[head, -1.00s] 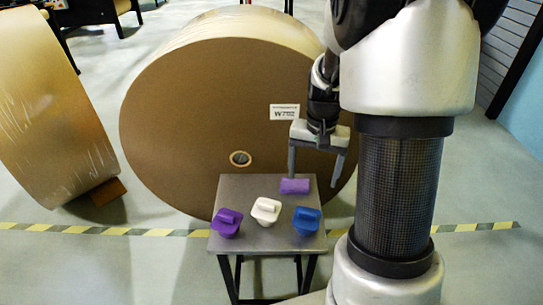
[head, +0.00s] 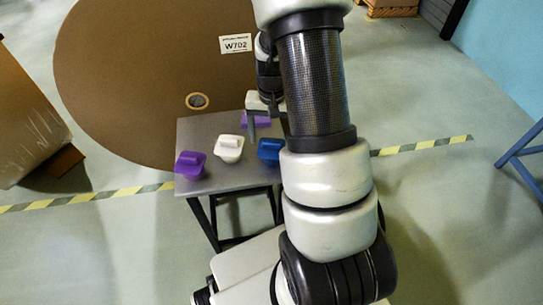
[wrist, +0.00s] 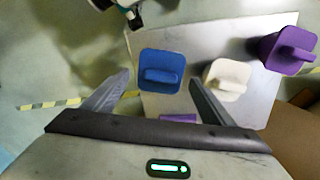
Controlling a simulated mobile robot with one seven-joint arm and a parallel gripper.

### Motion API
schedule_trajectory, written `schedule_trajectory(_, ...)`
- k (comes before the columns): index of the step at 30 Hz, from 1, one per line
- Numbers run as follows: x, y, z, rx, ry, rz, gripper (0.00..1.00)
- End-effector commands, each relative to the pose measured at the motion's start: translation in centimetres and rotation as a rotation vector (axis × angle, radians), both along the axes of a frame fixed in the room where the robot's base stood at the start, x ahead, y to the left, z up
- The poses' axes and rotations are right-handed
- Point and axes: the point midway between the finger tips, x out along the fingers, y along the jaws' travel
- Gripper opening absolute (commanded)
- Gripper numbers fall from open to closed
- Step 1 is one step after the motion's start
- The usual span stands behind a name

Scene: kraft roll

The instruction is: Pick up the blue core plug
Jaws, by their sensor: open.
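The blue core plug (head: 269,150) stands on the small grey table (head: 228,186), partly hidden behind my arm in the head view. In the wrist view the blue plug (wrist: 161,72) shows whole, its raised grip bar facing up. My gripper (head: 268,126) is over the back right part of the table. In the wrist view my gripper (wrist: 158,88) is open and empty, with the blue plug beyond and between its fingertips. I cannot tell the height between them.
A white plug (head: 228,148) and a purple plug (head: 190,165) stand left of the blue one. A purple block (head: 262,119) lies near the table's back edge.

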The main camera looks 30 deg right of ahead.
Motion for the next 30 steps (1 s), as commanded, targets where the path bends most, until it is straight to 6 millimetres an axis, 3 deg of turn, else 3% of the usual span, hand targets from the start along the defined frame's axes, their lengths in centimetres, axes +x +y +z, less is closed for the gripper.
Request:
schedule_trajectory(8, 0.1, 0.1, -4.2, 0.001, 0.003, -0.001, 0.77)
schedule_trajectory(16, 0.2, 0.0, -4.6, 0.000, -0.001, -0.001, 0.77)
schedule_trajectory(24, 0.2, 0.0, -4.6, 0.000, 0.000, 0.000, 0.32)
schedule_trajectory(30, 0.2, 0.0, -4.5, -0.001, -0.001, 0.000, 0.29)
